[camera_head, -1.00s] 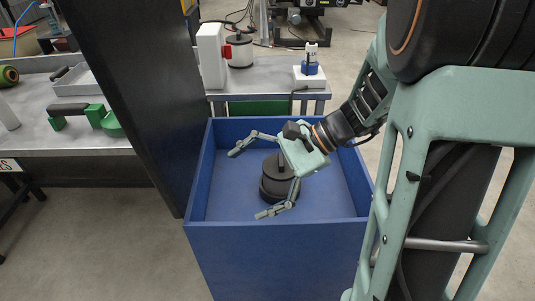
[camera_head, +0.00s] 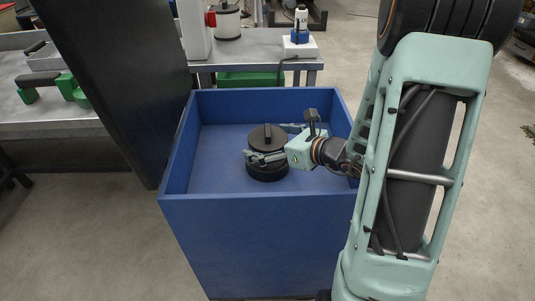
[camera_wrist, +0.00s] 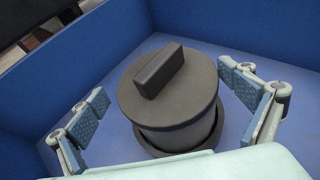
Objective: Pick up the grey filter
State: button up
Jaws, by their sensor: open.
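The grey filter (camera_head: 267,138) is a dark grey round canister with a bar handle on its lid. It stands upright on the floor of the blue box (camera_head: 255,209). My gripper (camera_head: 265,146) is inside the box, reaching in from the right with its fingers on either side of the filter. In the wrist view the filter (camera_wrist: 170,95) sits between the two spread fingers of my gripper (camera_wrist: 165,103), its handle on top. Gaps show between both fingers and the filter. Its lower far side is partly hidden.
A dark upright panel (camera_head: 115,80) stands at the box's left. Behind is a grey table (camera_head: 255,68) with a white container (camera_head: 195,30) and a small bottle.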

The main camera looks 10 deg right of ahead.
jog(key=x, duration=0.2)
jog(key=b+x, duration=0.1)
jog(key=x, duration=0.2)
jog(key=shift+w+d+f+b, duration=0.1)
jog(key=shift+w+b, duration=0.2)
jog(key=shift+w, duration=0.15)
jog(key=shift+c, duration=0.4)
jog(key=c, duration=1.6)
